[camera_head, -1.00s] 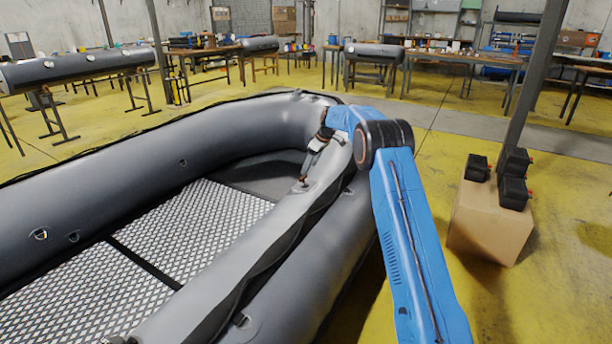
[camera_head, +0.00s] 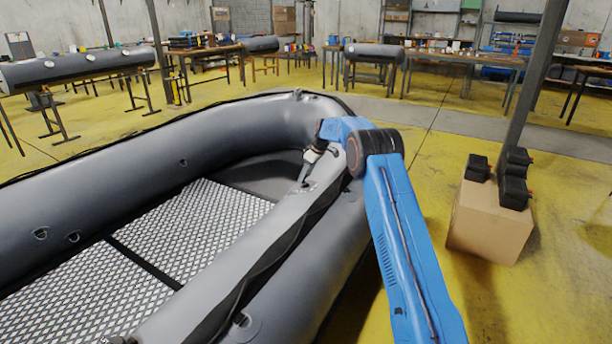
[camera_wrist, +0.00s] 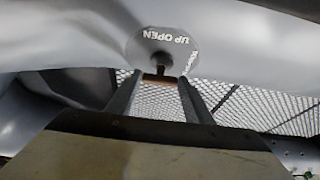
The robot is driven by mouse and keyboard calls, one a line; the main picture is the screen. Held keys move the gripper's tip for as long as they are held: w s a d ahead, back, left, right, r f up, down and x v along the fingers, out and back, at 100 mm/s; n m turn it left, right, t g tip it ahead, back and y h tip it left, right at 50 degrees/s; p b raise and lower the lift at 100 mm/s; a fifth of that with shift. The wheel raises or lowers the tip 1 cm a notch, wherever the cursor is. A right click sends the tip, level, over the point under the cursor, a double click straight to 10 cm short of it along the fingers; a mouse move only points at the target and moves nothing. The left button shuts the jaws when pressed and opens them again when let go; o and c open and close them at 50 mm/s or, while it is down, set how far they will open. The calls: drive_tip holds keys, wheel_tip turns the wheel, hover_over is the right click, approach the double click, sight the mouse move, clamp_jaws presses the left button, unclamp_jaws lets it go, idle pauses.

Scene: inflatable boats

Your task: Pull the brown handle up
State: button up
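The brown handle (camera_wrist: 160,78) is a short bar on a dark stem, in the upper middle of the wrist view. The stem comes from a round grey disc (camera_wrist: 150,48) marked "UP OPEN" on the boat's grey tube. My gripper (camera_wrist: 160,82) is open, with one finger at each side of the bar and small gaps that seem to remain. In the head view my gripper (camera_head: 303,180) points down at the inner side of the near tube of the inflatable boat (camera_head: 235,255). The handle cannot be made out there.
The boat's mesh floor (camera_head: 190,230) lies left of my gripper. A cardboard box (camera_head: 488,225) with black items stands on the yellow floor at right, near a metal post (camera_head: 525,100). Work tables (camera_head: 440,58) stand far behind.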

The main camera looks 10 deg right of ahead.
drive_tip(key=c, duration=0.3)
drive_tip(key=shift+w+a+r, duration=0.1)
drive_tip(key=shift+w+r, duration=0.05)
drive_tip(key=shift+r, duration=0.65)
drive_tip(key=shift+w+a+r, duration=0.1)
drive_tip(key=shift+r, duration=0.65)
drive_tip(key=o, duration=1.5)
drive_tip(key=shift+r, duration=0.1)
drive_tip(key=v, duration=1.7)
drive_tip(key=shift+r, duration=0.1)
drive_tip(key=shift+s, duration=0.1)
